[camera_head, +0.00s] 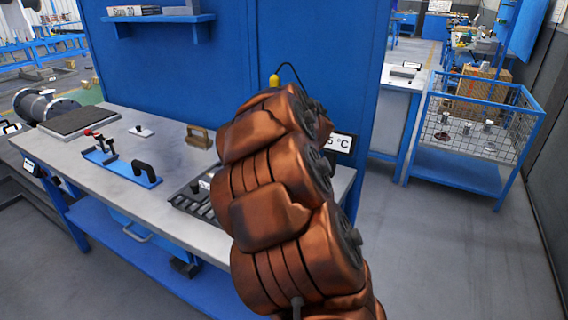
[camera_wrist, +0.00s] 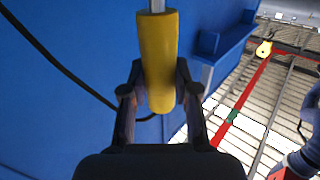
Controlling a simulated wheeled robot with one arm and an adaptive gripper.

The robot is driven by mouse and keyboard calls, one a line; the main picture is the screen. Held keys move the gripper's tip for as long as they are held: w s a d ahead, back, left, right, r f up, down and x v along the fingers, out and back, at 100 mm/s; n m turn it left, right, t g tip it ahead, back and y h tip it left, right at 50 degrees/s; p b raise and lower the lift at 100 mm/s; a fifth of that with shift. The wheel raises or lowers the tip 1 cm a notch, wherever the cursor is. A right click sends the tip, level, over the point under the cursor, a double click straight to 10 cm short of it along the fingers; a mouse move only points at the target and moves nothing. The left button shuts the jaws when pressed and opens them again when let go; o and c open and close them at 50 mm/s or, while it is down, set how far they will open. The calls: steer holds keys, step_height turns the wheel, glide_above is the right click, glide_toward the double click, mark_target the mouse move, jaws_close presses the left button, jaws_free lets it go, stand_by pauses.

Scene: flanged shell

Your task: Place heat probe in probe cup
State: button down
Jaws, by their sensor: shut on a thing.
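The heat probe has a yellow handle (camera_wrist: 160,60) with a metal rod at its top end and a black cable. My gripper (camera_wrist: 152,88) is shut on the yellow handle in the wrist view, one dark finger on each side. In the head view the yellow probe tip (camera_head: 274,81) shows just above my copper-coloured arm, in front of the blue panel, with its cable arching to the right. My arm hides the gripper there. I cannot make out the probe cup in either view. A display reading in °C (camera_head: 340,143) is partly hidden behind my arm.
The grey workbench (camera_head: 125,200) holds a blue clamp fixture (camera_head: 125,170), a brown handle block (camera_head: 200,137) and a dark slotted tray (camera_head: 190,197) close to my arm. A blue wire-mesh cart (camera_head: 475,130) stands at right. The floor between is clear.

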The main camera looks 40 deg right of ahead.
step_height(320, 180, down, 10)
steer(key=s+d+b, duration=0.1)
steer(key=shift+s+d+r, duration=0.15)
steer(key=shift+s+d, duration=0.25)
stand_by(0.5)
steer(key=c, duration=0.9)
jaws_free()
